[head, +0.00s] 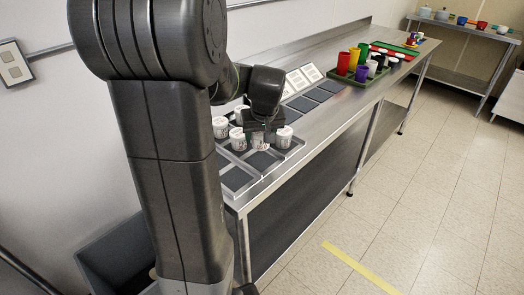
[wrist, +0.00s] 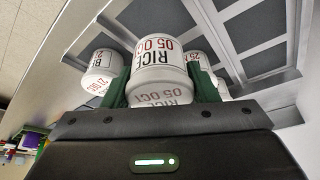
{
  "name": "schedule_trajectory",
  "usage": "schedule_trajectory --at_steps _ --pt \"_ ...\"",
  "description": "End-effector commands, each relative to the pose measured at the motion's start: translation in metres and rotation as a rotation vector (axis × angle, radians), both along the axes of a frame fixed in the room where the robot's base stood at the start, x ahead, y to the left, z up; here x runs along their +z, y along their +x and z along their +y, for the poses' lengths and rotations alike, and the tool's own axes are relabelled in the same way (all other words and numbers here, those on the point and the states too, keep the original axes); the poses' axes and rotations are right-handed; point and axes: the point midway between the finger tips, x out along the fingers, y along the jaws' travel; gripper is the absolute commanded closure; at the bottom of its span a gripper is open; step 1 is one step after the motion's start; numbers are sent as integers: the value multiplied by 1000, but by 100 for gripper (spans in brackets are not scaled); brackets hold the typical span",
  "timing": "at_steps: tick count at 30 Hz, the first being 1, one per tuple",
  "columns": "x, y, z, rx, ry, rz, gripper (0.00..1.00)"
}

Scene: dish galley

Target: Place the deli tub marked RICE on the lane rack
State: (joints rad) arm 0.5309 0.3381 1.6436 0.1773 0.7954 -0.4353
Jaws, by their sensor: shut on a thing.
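My gripper (head: 261,133) is shut on a white deli tub (head: 258,143). In the wrist view the tub (wrist: 160,75) is between the green fingers (wrist: 160,88), and its print reads RICE and 05 OCT. The lane rack (head: 239,179) is a grey metal tray with dark lanes at the counter's near end. The held tub is over the rack's middle part; I cannot tell whether its base touches the rack. Its lower part is partly hidden in the head view. The rack (wrist: 250,28) also shows behind the tub in the wrist view.
Other white tubs stand on the rack, one right of my gripper (head: 285,137) and several to its left (head: 238,139). The front lanes look empty. Dark squares (head: 301,104) and white label cards (head: 303,76) lie beyond. A green crate of coloured cups (head: 358,68) stands farther along.

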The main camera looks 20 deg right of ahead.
Motion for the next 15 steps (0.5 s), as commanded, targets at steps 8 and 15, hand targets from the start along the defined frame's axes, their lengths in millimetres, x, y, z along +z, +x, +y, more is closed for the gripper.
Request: schedule_trajectory --at_steps 8,15 --pt "-33 -1 0 0 1 3 71" --pt "-54 0 0 1 -1 -1 71"
